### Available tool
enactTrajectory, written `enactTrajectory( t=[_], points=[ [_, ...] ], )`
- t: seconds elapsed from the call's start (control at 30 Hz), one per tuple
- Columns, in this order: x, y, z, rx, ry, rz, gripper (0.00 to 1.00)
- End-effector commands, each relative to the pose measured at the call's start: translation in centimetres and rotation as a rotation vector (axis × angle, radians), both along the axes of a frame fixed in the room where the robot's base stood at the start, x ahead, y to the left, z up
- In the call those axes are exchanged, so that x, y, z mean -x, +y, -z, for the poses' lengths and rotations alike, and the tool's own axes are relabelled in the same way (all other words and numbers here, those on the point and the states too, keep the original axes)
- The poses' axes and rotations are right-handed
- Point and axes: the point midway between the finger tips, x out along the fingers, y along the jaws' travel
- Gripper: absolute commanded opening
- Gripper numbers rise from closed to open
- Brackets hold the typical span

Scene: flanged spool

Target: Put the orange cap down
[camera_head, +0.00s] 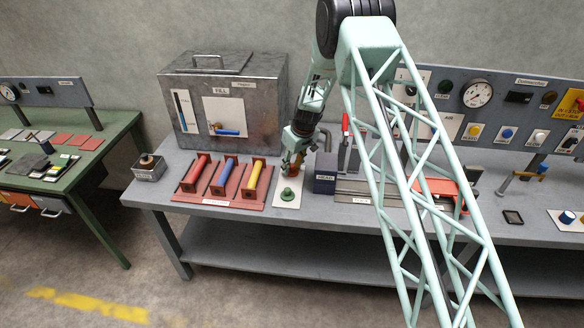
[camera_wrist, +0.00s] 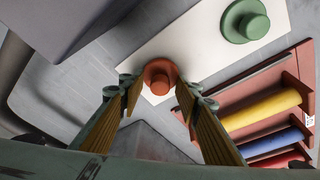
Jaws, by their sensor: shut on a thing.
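My gripper (camera_head: 291,165) is shut on the orange cap (camera_wrist: 159,77), with a finger at each side of it in the wrist view. The cap is a flanged disc with a round knob, and only a little of it shows in the head view (camera_head: 292,171). It is over the far end of a white plate (camera_wrist: 190,52), where I cannot tell whether it touches. A green cap (camera_head: 288,194) of like shape stands on the near part of this plate and shows in the wrist view (camera_wrist: 246,21).
Left of the plate, a red rack (camera_head: 218,201) holds red, blue and yellow spools. A dark blue-grey box (camera_head: 325,178) stands close on the right. A metal tank (camera_head: 222,95) is behind the rack. My arm's lattice hides part of the bench.

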Motion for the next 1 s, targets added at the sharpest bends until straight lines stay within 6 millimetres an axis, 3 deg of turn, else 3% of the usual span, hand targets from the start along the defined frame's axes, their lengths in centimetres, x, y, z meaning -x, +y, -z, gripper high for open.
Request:
enactTrajectory(
  t=[0.5, 0.53, 0.67, 1.0],
  points=[
    [0.01, 0.00, 0.54, 0.000, 0.000, 0.000, 0.22],
    [0.02, 0.00, 0.48, 0.000, 0.000, 0.000, 0.33],
    [0.02, 0.00, 0.44, 0.000, 0.000, 0.000, 0.45],
    [0.01, 0.00, 0.41, 0.000, 0.000, 0.000, 0.45]
  ],
)
